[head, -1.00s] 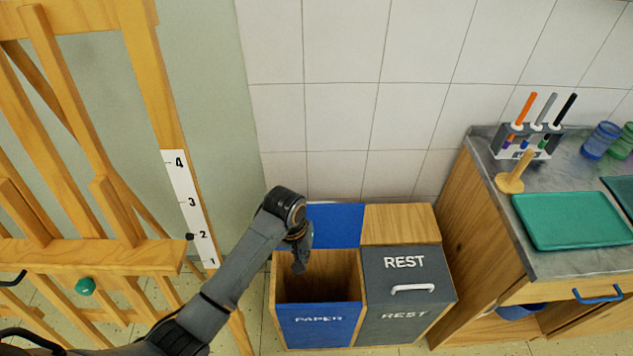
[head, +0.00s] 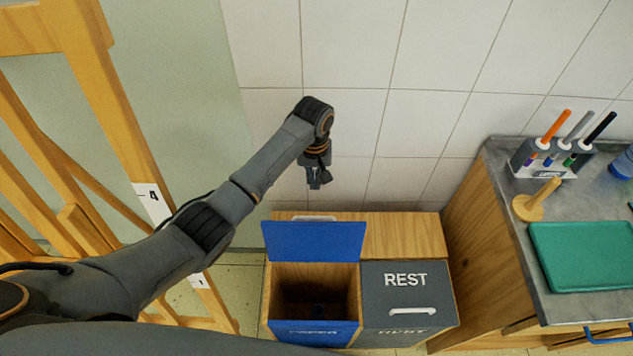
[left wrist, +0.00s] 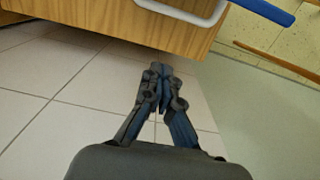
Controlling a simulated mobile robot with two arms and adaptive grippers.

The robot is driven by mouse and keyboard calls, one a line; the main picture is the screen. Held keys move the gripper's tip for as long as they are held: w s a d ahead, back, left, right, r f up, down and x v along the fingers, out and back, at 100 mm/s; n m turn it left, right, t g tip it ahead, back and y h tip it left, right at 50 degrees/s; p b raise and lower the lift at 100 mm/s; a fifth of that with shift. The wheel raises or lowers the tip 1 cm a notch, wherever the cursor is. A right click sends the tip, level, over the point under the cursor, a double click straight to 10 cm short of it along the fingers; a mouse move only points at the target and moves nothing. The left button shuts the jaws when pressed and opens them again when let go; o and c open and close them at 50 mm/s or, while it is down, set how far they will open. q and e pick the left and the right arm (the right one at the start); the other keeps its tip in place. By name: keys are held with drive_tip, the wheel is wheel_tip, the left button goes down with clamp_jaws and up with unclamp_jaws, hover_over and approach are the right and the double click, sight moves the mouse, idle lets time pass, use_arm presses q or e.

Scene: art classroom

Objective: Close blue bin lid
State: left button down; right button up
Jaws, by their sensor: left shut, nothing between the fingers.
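The blue bin (head: 315,333) stands with its top open and its dark inside showing. Its blue lid (head: 315,241) is raised at the back of the opening. A white handle (head: 314,217) shows at the lid's far edge. In the left wrist view, the white handle (left wrist: 188,10) and a strip of the blue lid (left wrist: 265,11) show at the top. My left gripper (head: 317,184) is shut and empty, above and behind the lid, pointing down and apart from it. Its closed fingers (left wrist: 162,78) also show in the left wrist view. My right gripper is not in view.
A grey REST bin (head: 406,300) stands closed just right of the blue bin. A wooden easel (head: 100,100) is at left. A counter (head: 510,225) with a green tray (head: 585,257) and a marker holder (head: 548,157) is at right. A tiled wall (head: 420,120) stands behind.

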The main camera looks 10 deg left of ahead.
sight(314, 237)
use_arm(q)
drive_tip(key=s+f+p, duration=0.2)
drive_tip(key=s+f, duration=0.2)
drive_tip(key=f, duration=0.3)
drive_tip(key=shift+d, duration=0.35)
drive_tip(key=shift+s+r, duration=0.1)
